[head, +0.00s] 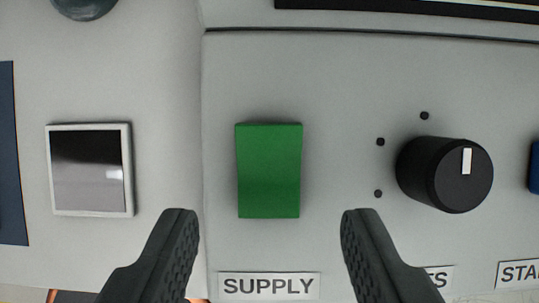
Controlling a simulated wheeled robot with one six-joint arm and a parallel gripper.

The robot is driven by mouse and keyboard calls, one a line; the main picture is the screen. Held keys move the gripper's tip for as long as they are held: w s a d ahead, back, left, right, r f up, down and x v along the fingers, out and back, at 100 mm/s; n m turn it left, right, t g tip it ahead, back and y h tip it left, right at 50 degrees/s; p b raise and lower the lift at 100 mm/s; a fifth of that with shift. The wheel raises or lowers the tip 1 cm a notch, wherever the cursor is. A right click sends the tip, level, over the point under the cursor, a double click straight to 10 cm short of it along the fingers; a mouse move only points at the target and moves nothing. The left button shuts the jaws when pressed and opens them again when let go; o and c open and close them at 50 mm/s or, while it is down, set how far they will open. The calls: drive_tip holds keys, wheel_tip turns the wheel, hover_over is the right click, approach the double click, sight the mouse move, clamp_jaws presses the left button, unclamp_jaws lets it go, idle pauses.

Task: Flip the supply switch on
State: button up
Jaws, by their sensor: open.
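The supply switch is a green rectangular rocker (269,171) on the light grey panel, in the middle of the head view. A label reading SUPPLY (268,286) is below it. I cannot tell from its face whether it is on or off. My gripper (268,218) is open and empty. Its two dark fingers are low in the view, one to the left and one to the right of the switch's lower end. No contact with the switch shows.
A black knob (446,174) with a white mark and small dots is right of the switch. A framed square display (90,170) is at left, across a panel seam. A blue part (535,167) shows at the right edge. The panel around the switch is bare.

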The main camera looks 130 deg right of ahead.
sight(270, 181)
drive_tip(key=shift+x, duration=1.35)
drive_tip(key=c, duration=1)
drive_tip(key=shift+w+a+r+g+h, duration=0.15)
drive_tip(key=shift+w+a+g+h, duration=0.15)
drive_tip(key=shift+g+h, duration=0.45)
drive_tip(key=shift+w+a+r+g+h, duration=0.1)
drive_tip(key=shift+a+g+h, duration=0.1)
drive_tip(key=shift+g+h, duration=0.6)
drive_tip(key=o, duration=1)
